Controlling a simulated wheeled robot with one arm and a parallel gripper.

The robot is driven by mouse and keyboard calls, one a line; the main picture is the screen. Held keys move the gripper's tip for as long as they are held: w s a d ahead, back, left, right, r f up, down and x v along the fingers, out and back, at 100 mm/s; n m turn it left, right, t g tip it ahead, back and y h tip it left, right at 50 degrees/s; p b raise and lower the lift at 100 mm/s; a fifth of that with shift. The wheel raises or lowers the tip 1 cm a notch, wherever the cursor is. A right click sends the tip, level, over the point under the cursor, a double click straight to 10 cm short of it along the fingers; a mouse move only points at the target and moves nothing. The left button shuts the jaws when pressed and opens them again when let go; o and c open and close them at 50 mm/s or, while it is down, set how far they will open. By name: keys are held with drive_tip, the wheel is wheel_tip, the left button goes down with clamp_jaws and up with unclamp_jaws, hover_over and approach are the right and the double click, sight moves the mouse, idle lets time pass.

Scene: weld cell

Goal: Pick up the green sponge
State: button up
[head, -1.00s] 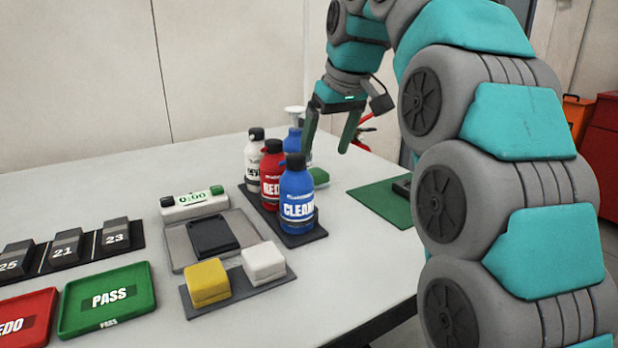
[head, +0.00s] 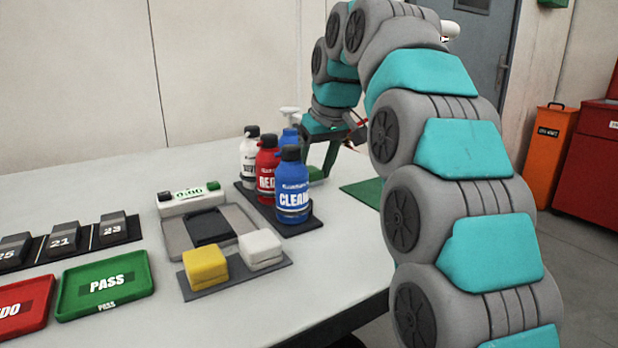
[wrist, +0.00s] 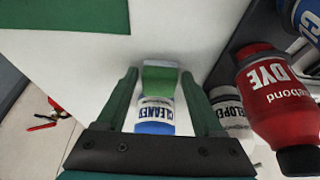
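The green sponge (wrist: 160,80) lies on the white table, near the fingertips in the wrist view. In the head view, the sponge (head: 317,173) shows beside the bottles, partly hidden. My gripper (wrist: 158,78) is open, with a green finger on each side of the sponge and a narrow gap at each side. Between the fingers, a white and blue part labelled CLEANER (wrist: 155,118) shows just below the green; I cannot tell whether it belongs to the sponge.
A red bottle (head: 267,165), a blue bottle (head: 292,190) and a white bottle (head: 249,155) stand close by on a dark tray. A spray bottle (head: 290,117) stands behind them. A green mat (head: 362,192) lies to the right. Yellow (head: 205,267) and white (head: 261,249) blocks lie in front.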

sight(310, 170)
clamp_jaws()
idle(0.3)
drive_tip(key=shift+r, duration=0.15)
drive_tip(key=shift+w+r+p, duration=0.1)
drive_tip(key=shift+r+p, duration=0.75)
drive_tip(key=shift+r, duration=0.95)
drive_tip(key=shift+s+d+f+b, duration=0.1)
drive_tip(key=shift+s+f+b, duration=0.1)
drive_tip(key=shift+s+b, duration=0.15)
drive_tip(key=shift+s+d, duration=0.2)
drive_tip(key=shift+s, duration=0.35)
drive_tip(key=shift+s+d, duration=0.2)
drive_tip(key=shift+s, duration=0.35)
drive_tip(key=s+d, duration=0.1)
drive_tip(key=s, duration=0.3)
drive_tip(key=s+d+r+b, duration=0.1)
drive_tip(key=s+d, duration=0.1)
drive_tip(key=s, duration=0.2)
drive_tip(key=s+d+b, duration=0.1)
drive_tip(key=s, duration=0.3)
drive_tip(key=shift+s+d+r, duration=0.15)
drive_tip(key=shift+d+r, duration=0.05)
drive_tip(key=shift+r, duration=0.05)
